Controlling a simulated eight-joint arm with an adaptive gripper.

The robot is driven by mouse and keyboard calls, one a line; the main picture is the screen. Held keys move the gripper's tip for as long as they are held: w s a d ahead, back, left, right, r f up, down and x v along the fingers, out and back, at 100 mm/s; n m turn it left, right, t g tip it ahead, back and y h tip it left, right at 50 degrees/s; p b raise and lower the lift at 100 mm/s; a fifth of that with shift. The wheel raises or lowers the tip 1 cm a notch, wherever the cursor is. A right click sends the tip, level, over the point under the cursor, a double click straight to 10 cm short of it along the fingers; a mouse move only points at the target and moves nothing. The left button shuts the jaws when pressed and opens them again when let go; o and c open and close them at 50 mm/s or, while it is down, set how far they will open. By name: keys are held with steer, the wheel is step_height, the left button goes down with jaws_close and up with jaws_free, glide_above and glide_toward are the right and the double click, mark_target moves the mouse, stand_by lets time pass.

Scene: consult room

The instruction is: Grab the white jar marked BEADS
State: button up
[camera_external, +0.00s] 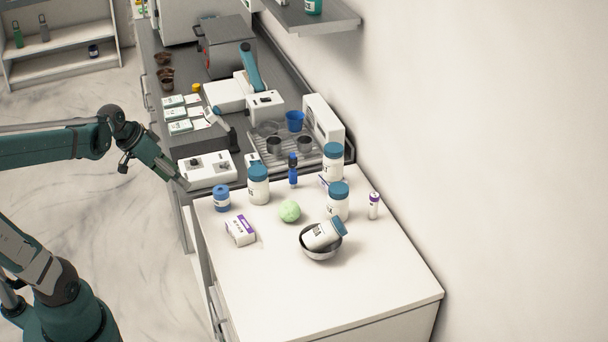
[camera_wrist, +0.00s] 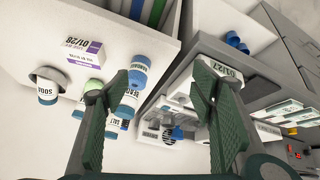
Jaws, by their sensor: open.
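The white jar with a blue lid that appears to read BEADS (camera_wrist: 128,102) shows in the wrist view, partly behind the left finger. It seems to be the upright jar (camera_external: 258,188) at the table's back left in the external view. My gripper (camera_wrist: 162,85) is open and empty, with its fingers wide apart. In the external view my gripper (camera_external: 182,183) hangs left of the jar, beyond the table's left edge and apart from the jar.
A SODA jar (camera_external: 322,236) leans in a metal bowl (camera_external: 318,254). The white table's front (camera_external: 300,305) is clear.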

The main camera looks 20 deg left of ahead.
mark_target(250, 168)
steer(key=shift+w+d+m+g+h+p, duration=0.6)
steer(key=shift+w+d+m+h, duration=0.95)
steer(key=shift+w+d+m, duration=0.8)
steer(key=shift+w+d+m+g+h+p, duration=0.4)
steer(key=shift+w+d+m+g+h, duration=0.35)
steer(key=shift+w+d+m+h, duration=1.5)
steer(key=shift+w+d+m+g+h+p, duration=0.75)
steer(key=shift+w+d+m, duration=0.9)
steer(key=shift+w, duration=1.5)
steer(key=shift+f+b, duration=0.1)
steer(key=shift+b, duration=0.2)
steer(key=shift+x, duration=1.2)
steer(key=shift+d, duration=0.1)
steer(key=shift+b+x, duration=0.8)
steer(key=shift+x, duration=1.7)
